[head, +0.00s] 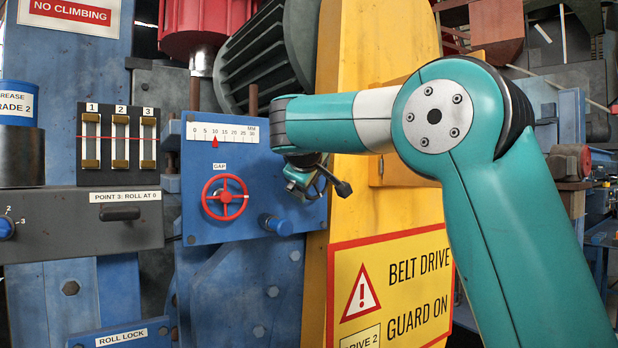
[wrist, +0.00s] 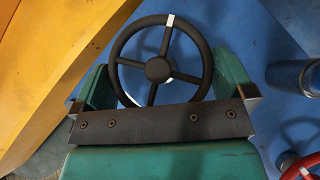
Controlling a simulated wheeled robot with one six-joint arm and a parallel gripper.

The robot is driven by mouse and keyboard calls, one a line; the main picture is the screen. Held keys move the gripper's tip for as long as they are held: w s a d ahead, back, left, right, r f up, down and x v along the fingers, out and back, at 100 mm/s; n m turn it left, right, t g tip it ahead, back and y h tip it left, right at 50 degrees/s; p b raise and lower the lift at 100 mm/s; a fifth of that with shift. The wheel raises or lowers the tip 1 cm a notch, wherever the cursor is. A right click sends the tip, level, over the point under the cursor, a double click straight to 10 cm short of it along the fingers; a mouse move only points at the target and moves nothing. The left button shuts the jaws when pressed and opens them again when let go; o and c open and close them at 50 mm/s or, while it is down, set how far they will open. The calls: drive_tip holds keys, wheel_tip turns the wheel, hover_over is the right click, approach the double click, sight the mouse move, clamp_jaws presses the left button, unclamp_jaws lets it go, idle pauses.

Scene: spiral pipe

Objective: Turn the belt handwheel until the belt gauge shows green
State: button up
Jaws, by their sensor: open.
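A black handwheel (wrist: 158,69) with several spokes and a white mark at the top of its rim faces the wrist camera, in front of a blue panel. Its label is not in view, so I cannot tell for sure that it is the belt handwheel. My gripper (wrist: 163,88) is open, with one teal finger on each side of the wheel. I cannot tell whether the fingers touch the rim. In the head view my gripper (head: 318,181) is at the right edge of the blue panel, largely hiding the wheel. I see no gauge marked belt.
A red handwheel labelled GAP (head: 225,197) and a blue round handle (head: 277,225) stick out left of my gripper. A millimetre scale (head: 222,133) above has its red pointer near 10. The yellow belt drive guard (head: 390,230) stands close on the right.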

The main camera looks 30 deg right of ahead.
drive_tip(key=shift+c, duration=0.2)
drive_tip(key=c, duration=0.4)
drive_tip(key=shift+c, duration=0.2)
drive_tip(key=shift+r, duration=0.1)
drive_tip(key=shift+d+m+y+p, duration=0.1)
drive_tip(key=shift+m+y+p, duration=0.25)
drive_tip(key=shift+m+y, duration=0.25)
drive_tip(key=shift+d+m+g+y, duration=0.15)
drive_tip(key=shift+m+g+y, duration=0.25)
drive_tip(key=shift+y, duration=0.7)
drive_tip(key=shift+d+r+m+y, duration=0.15)
drive_tip(key=shift+m+y, duration=0.55)
drive_tip(key=shift+y, duration=0.4)
drive_tip(key=shift+m+y, duration=0.4)
drive_tip(key=shift+y, duration=0.3)
